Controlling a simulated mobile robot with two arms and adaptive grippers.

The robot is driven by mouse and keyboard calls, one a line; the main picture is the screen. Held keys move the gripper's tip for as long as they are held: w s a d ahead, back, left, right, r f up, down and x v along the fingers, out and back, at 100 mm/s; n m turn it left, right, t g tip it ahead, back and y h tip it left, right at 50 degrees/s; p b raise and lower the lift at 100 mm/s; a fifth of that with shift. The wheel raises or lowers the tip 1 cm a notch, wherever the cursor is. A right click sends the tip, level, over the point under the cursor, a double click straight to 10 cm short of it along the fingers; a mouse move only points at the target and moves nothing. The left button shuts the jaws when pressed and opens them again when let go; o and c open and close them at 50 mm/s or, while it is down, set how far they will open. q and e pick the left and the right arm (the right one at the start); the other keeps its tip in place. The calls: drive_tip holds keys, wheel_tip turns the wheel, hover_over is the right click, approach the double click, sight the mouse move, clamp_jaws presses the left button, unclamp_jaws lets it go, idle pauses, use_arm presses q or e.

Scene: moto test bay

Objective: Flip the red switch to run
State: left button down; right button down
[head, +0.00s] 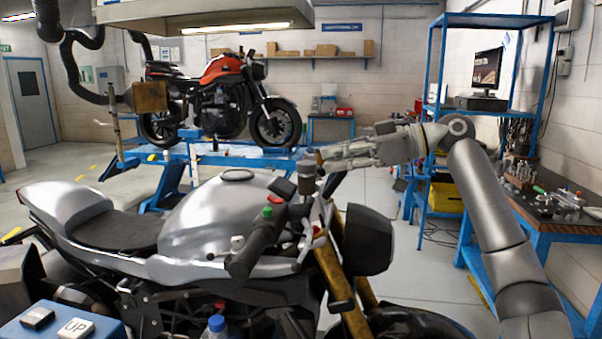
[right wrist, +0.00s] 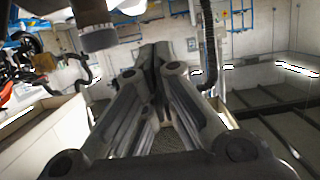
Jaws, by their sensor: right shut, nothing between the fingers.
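A small red piece (head: 276,199), which looks like the red switch, sits on the handlebar of the silver motorcycle (head: 215,215), beside a green button (head: 267,212) and the black grip (head: 256,243). Its set position is too small to tell. My right gripper (head: 326,157) is shut and empty, above and to the right of the red piece, near the upright dark cylinder (head: 306,180) on the handlebar. In the right wrist view the fingers (right wrist: 157,60) are together; the red piece is not seen there. My left gripper is not in view.
The round headlight (head: 368,240) and gold fork tubes (head: 330,275) stand below my right arm. A blue box with an UP button (head: 76,327) is at lower left. A workbench with tools (head: 560,225) stands at right. A red motorcycle (head: 225,85) is on a lift behind.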

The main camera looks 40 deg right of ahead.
drive_tip(key=p, duration=0.4)
hover_over(281, 200)
drive_tip(key=s+d, duration=0.2)
drive_tip(key=f, duration=0.3)
drive_tip(key=w+a, duration=0.1)
drive_tip(key=f, duration=0.1)
drive_tip(key=shift+w+a+f+p, duration=0.3)
drive_tip(key=shift+a+f+p, duration=0.05)
drive_tip(key=shift+w+a+f, duration=0.1)
drive_tip(key=shift+w+f, duration=0.1)
drive_tip(key=shift+f, duration=0.45)
